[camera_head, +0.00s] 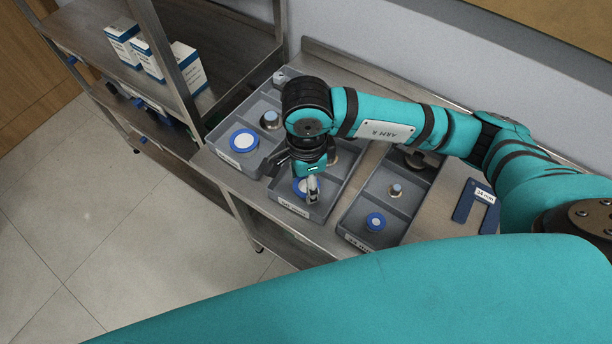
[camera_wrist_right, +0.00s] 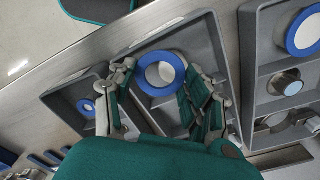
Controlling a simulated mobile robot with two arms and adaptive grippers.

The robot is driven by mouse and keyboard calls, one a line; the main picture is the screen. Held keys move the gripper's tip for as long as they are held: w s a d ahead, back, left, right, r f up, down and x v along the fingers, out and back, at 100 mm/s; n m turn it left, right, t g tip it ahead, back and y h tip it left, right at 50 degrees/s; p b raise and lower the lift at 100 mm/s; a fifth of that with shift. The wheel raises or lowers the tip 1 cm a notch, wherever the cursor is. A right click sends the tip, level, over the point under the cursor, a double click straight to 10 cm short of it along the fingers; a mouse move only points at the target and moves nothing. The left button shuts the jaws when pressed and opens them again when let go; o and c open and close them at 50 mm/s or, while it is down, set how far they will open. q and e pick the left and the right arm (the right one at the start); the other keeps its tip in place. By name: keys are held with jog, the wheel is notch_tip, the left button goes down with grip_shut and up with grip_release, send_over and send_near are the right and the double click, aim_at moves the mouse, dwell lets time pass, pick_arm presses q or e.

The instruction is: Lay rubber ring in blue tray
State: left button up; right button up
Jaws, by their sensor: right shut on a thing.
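My right gripper (camera_head: 313,189) is low over the front part of the middle grey tray (camera_head: 294,209). In the wrist view its fingers (camera_wrist_right: 160,88) flank a blue-rimmed ring with a white middle (camera_wrist_right: 162,73), with the tips against its rim. The ring (camera_head: 300,187) is partly hidden by the gripper in the head view. I cannot tell whether it touches the tray floor. The trays look grey; no clearly blue tray shows. My left gripper is out of view.
A grey tray to the left holds a larger blue-rimmed disc (camera_head: 243,140) and a metal knob (camera_head: 269,119). The right tray holds a small blue-rimmed disc (camera_head: 376,222) and a knob (camera_head: 395,190). A blue slotted gauge (camera_head: 474,206) lies at right. White-blue boxes (camera_head: 186,68) stand on a shelf.

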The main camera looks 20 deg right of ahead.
jog(key=s+a+r+b, duration=0.1)
jog(key=s+a+b, duration=0.25)
jog(key=s, duration=0.95)
jog(key=w+d+n, duration=0.1)
jog(key=w+n, duration=0.1)
jog(key=n, duration=0.1)
jog(key=w+d+n, duration=0.4)
jog(key=n, duration=0.1)
jog(key=shift+w+r+n+p, duration=0.15)
jog(key=shift+r+n+p, duration=0.15)
jog(key=w+d+r+n, duration=0.3)
jog(key=w+d+n, duration=0.3)
jog(key=n, duration=0.3)
jog(key=shift+w+d+n, duration=0.3)
jog(key=shift+n, duration=0.1)
jog(key=shift+d, duration=0.1)
